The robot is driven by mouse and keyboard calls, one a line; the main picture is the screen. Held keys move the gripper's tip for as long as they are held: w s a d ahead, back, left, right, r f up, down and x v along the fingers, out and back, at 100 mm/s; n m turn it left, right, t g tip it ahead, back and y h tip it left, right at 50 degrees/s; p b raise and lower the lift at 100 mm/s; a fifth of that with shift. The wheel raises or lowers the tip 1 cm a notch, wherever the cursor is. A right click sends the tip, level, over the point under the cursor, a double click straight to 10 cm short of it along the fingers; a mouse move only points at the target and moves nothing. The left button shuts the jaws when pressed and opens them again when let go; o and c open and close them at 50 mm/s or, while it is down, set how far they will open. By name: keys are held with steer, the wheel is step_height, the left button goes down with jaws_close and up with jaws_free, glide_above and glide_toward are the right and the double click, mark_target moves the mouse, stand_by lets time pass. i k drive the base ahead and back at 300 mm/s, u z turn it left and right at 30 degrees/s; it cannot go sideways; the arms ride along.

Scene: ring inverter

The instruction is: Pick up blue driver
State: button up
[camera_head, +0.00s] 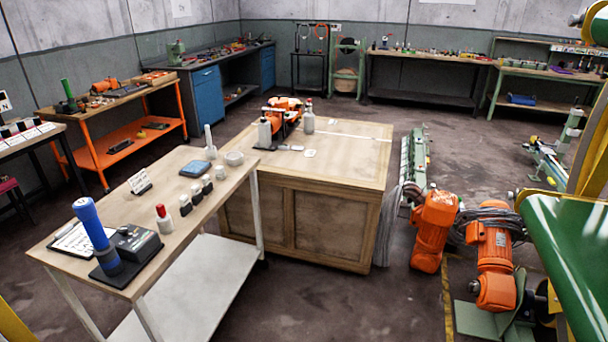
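The blue driver, which I take to be the thick blue cylinder (92,223), stands on a black base at the front left of the wooden-topped table (185,217). It leans a little to the left, and its lower end is darker. A dark grey box (136,241) sits right beside it on the same base. A clipboard with a white sheet (73,240) lies partly behind it. My gripper is not in view, so nothing shows touching the driver.
A red-capped bottle (164,219) stands right of the driver. Several small jars and a blue pad (195,168) lie further back. A wooden cabinet (340,175) adjoins the table's far right. Orange motors (434,230) and a green machine stand at right. Floor in front is bare.

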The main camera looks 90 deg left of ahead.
mark_target(85, 209)
steer(key=u, duration=1.55)
steer(key=k, duration=0.1)
steer(key=u, duration=3.1)
steer(key=k, duration=0.4)
steer(key=u, duration=0.6)
steer(key=i, duration=0.25)
steer(key=z, duration=0.3)
